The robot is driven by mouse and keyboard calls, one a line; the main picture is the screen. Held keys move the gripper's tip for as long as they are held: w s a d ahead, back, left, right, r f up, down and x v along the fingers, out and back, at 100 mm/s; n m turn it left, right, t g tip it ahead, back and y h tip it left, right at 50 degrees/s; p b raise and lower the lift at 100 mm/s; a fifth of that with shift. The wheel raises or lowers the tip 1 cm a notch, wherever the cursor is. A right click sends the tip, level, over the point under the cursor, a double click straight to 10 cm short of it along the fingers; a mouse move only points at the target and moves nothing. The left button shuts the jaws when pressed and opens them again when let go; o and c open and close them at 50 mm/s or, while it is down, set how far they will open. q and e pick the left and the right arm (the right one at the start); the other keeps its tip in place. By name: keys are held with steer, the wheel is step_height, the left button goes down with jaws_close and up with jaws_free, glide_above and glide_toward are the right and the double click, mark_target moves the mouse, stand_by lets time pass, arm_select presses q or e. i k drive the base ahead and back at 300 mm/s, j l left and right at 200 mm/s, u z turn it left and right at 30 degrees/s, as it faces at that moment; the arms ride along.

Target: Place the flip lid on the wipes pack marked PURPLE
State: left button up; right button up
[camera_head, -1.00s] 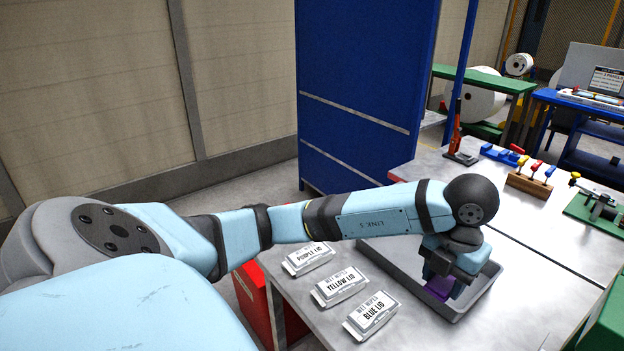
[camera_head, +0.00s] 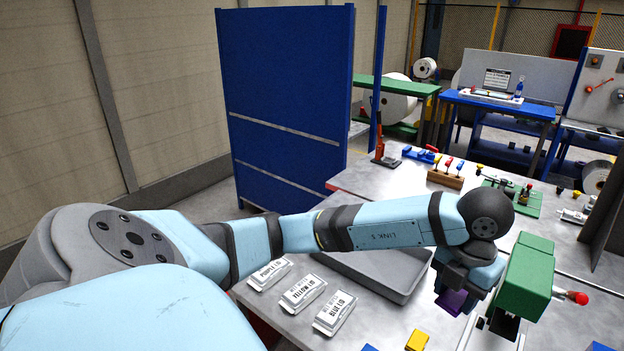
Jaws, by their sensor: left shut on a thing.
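My left gripper (camera_head: 453,295) points down, shut on the purple flip lid (camera_head: 451,302). It holds the lid beyond the right end of the grey tray (camera_head: 400,290), left of a green-bodied device. The lid is partly hidden by the fingers. Three white wipes packs lie in a slanting row on the table left of the tray: the pack marked PURPLE LID (camera_head: 269,274), the pack marked YELLOW LID (camera_head: 302,294) and the pack marked BLUE LID (camera_head: 335,314). My left forearm passes above and behind the packs and hides part of the tray. My right gripper is not in view.
The green device (camera_head: 526,280) with a red knob (camera_head: 580,298) stands close right of my left gripper. A yellow block (camera_head: 417,340) lies at the front. A wooden block with coloured handles (camera_head: 445,179) and a red-handled tool (camera_head: 379,150) stand farther back. A blue panel (camera_head: 285,100) rises behind my arm.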

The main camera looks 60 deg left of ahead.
mark_target(270, 268)
steer(key=j+z, duration=0.4)
steer(key=k+j+z, duration=0.2)
steer(key=j+z, duration=0.2)
steer(key=k+j+z, duration=0.2)
steer(key=j, duration=0.2)
steer(key=k+j+z, duration=0.15)
steer(key=k+j, duration=0.3)
steer(key=j, duration=0.2)
steer(key=k+j+z, duration=0.1)
steer(key=k+j, duration=0.25)
steer(key=j, duration=0.15)
steer(key=k+j, duration=0.3)
steer(key=j, duration=0.15)
steer(key=k+j, duration=0.35)
steer(key=j, duration=0.15)
steer(key=z, duration=0.05)
